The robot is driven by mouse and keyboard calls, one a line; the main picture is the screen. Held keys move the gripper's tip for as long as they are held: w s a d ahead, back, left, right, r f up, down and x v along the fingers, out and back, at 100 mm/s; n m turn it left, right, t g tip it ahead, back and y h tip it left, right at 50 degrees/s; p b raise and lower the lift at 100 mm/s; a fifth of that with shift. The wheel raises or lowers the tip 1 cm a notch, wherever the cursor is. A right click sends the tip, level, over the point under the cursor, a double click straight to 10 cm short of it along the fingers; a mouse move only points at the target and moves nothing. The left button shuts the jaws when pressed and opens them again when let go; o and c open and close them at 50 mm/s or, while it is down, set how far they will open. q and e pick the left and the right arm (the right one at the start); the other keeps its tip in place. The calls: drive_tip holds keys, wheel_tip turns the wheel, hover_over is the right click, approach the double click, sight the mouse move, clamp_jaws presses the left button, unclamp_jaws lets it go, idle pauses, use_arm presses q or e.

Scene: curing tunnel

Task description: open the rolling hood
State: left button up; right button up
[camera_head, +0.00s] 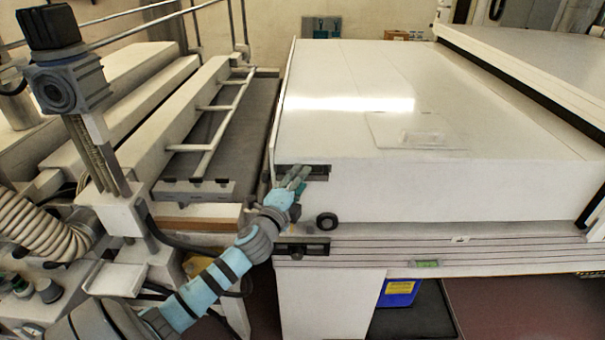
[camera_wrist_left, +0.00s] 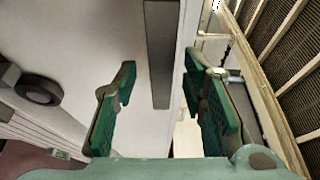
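The rolling hood (camera_head: 400,105) is a large white box-like cover on the right half of the machine. A dark recessed handle (camera_head: 318,172) is in its front face near the left corner. My left gripper (camera_head: 297,178) is at that corner, in front of the handle. In the left wrist view its green fingers (camera_wrist_left: 160,62) are spread apart. The dark handle strip (camera_wrist_left: 160,30) lies between them, with white hood panel on both sides. The gap between them looks empty; I cannot tell whether a finger touches the hood. My right gripper is not in view.
A black roller (camera_head: 326,221) is at the hood's lower front, above a ledge with rails (camera_head: 450,248). A grey conveyor bed (camera_head: 235,125) with a white frame lies to the left. A post with a motor (camera_head: 65,85) stands at far left. A blue box (camera_head: 398,292) is below.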

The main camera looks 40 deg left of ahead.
use_arm(q)
drive_tip(key=shift+x, duration=0.9)
drive_tip(key=shift+r, duration=0.1)
clamp_jaws()
drive_tip(key=shift+w, duration=0.1)
